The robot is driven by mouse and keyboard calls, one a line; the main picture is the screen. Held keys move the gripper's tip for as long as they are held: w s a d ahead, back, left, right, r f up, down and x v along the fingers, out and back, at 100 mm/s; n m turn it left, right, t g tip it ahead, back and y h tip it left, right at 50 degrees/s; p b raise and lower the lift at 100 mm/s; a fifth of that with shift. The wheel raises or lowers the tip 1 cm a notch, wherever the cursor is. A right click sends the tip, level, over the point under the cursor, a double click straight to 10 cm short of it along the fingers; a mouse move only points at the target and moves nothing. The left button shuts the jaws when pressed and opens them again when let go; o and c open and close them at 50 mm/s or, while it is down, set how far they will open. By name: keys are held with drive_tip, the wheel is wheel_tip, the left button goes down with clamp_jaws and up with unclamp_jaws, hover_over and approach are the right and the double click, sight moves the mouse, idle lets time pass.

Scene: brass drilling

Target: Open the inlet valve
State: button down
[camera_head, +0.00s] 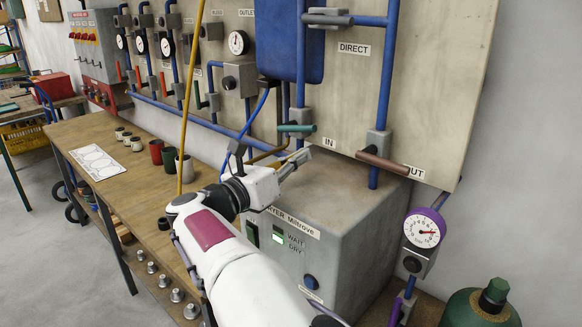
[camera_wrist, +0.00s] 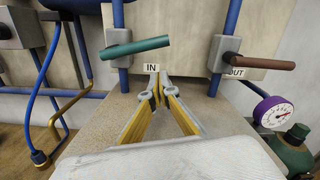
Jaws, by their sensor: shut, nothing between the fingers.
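The inlet valve's green handle (camera_head: 297,128) sits at the lower end of a blue pipe, by the "IN" label (camera_head: 328,142). It lies roughly crosswise to the pipe. In the wrist view the green handle (camera_wrist: 138,47) slants slightly up to the right, above and left of my fingertips. My gripper (camera_head: 303,155) is shut and empty, just below the handle and above the dryer box; in the wrist view my gripper (camera_wrist: 158,76) has its tips together below the handle's right end. I see a gap there; whether the tips touch anything is unclear.
The brown outlet handle (camera_head: 382,163) by the "OUT" label is close on the right. The grey dryer box (camera_head: 345,235) with a lit green lamp stands below. A purple gauge (camera_head: 424,229) and green cylinder (camera_head: 478,308) are lower right. Blue hoses and pipes run left of the handle.

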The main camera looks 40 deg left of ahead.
sight(305, 131)
drive_tip(key=shift+w+a+r, duration=0.15)
drive_tip(key=shift+a+r, duration=0.05)
drive_tip(key=shift+r, duration=0.55)
drive_tip(key=shift+w+a+r, duration=0.15)
drive_tip(key=shift+a+r, duration=0.05)
drive_tip(key=shift+r, duration=0.5)
drive_tip(key=shift+r+n, duration=0.55)
drive_tip(key=shift+n, duration=0.25)
drive_tip(key=shift+r+n, duration=0.45)
drive_tip(key=shift+n, duration=0.15)
drive_tip(key=r+n, duration=0.1)
drive_tip(key=a+r+n, duration=0.1)
drive_tip(key=n, duration=0.1)
drive_tip(key=r+n, duration=0.1)
drive_tip(key=n, duration=0.1)
drive_tip(key=shift+a, duration=0.3)
drive_tip(key=shift+a+r, duration=0.15)
drive_tip(key=shift+r, duration=0.15)
drive_tip(key=shift+s+d+f, duration=0.1)
drive_tip(key=shift+d+f, duration=0.15)
drive_tip(key=shift+d, duration=0.1)
idle(0.4)
